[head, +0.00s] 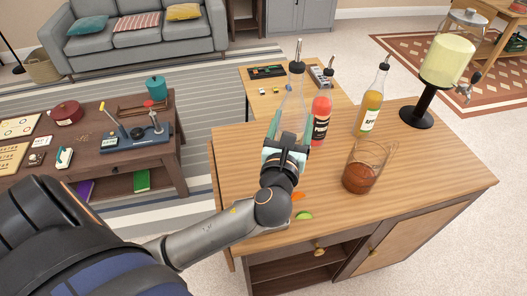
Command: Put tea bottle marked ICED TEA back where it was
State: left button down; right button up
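A clear bottle with a metal pourer (292,98) stands roughly upright over the wooden bar counter (450,180). Its lower part is hidden by my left gripper (287,138), whose teal fingers are on either side of it and appear shut on it. I see no tea inside the bottle, and no ICED TEA label is readable. I cannot tell whether its base touches the counter. My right gripper is not in view.
Close right of the held bottle stand a red bottle (320,122) and an orange bottle with a pourer (371,104). A glass pitcher (362,174) holds brown liquid. A drink dispenser (445,62) stands at the back right. The counter's right front is clear.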

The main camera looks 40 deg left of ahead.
pick_arm(q)
jog(key=w+a+f+n+g+y+b, duration=0.3)
jog(key=w+a+f+n+y, duration=0.15)
jog(key=w+a, duration=0.35)
jog(key=a+f+b, duration=0.1)
jog(key=a+f, duration=0.4)
jog(key=f, duration=0.3)
jog(key=shift+w+a+m, duration=0.2)
jog(key=shift+w+m, duration=0.15)
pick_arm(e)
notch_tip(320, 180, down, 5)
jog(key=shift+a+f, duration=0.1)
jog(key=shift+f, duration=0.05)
pick_arm(q)
jog(key=shift+y, duration=0.25)
grip_release()
jog(key=shift+f, duration=0.2)
jog(key=v, duration=1.2)
jog(key=shift+r, duration=0.15)
